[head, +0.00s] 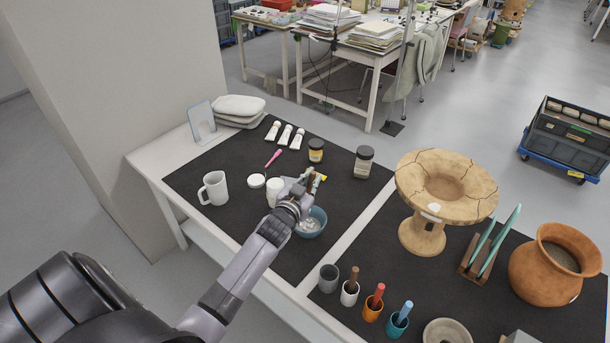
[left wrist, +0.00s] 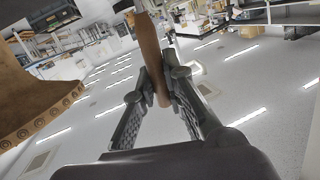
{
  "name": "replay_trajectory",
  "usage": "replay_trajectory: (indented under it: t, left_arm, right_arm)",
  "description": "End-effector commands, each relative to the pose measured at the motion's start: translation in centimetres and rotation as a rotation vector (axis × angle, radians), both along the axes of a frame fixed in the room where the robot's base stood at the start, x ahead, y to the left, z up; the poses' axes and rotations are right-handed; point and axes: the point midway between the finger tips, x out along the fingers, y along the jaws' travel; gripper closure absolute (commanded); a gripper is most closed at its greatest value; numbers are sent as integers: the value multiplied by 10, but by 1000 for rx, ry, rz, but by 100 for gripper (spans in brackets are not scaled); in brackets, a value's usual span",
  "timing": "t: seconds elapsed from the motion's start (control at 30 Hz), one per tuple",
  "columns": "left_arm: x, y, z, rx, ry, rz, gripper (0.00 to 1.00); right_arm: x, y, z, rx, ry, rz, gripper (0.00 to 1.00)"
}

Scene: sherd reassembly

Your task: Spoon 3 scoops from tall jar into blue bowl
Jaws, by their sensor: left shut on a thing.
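The blue bowl (head: 318,229) stands on the black mat with some pale stuff inside; my left gripper is above it and hides part of it. My left gripper (head: 307,182) is shut on a brown handle (head: 315,186), probably the spoon's. In the left wrist view the brown handle (left wrist: 150,55) passes between the two fingers (left wrist: 155,88); the spoon's scoop end cannot be made out. A white jar (head: 273,188) stands just left of the gripper, partly hidden. A taller clear jar with a grey lid (head: 364,163) stands at the back right. My right gripper is not seen.
A white lid (head: 257,181), a pink tool (head: 273,158), a white mug (head: 214,188), white tubes (head: 285,135) and a small dark-lidded jar (head: 316,150) are on the mat. Small cups with tools (head: 372,308) and a cracked clay vessel (head: 425,235) are on the right-hand mat.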

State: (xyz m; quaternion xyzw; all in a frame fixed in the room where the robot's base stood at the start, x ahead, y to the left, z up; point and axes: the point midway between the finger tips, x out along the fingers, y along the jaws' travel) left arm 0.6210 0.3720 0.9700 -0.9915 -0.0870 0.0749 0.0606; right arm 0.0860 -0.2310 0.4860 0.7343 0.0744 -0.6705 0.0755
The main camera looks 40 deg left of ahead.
Motion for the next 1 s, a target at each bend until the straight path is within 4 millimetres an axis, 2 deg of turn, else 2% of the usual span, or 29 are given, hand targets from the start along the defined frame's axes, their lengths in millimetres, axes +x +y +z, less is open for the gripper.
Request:
replay_trajectory:
  t: [0.03,0.6,0.87,1.0]
  left_arm:
    - [5,-2,2,18,26,0,100]
    - [45,-31,-27,248,362,-1,100]
    - [64,-44,-43,364,530,0,100]
    - [71,-49,-56,427,621,0,100]
  right_arm:
    - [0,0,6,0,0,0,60]
    - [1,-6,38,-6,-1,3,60]
    - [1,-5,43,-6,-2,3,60]
    - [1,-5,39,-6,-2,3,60]
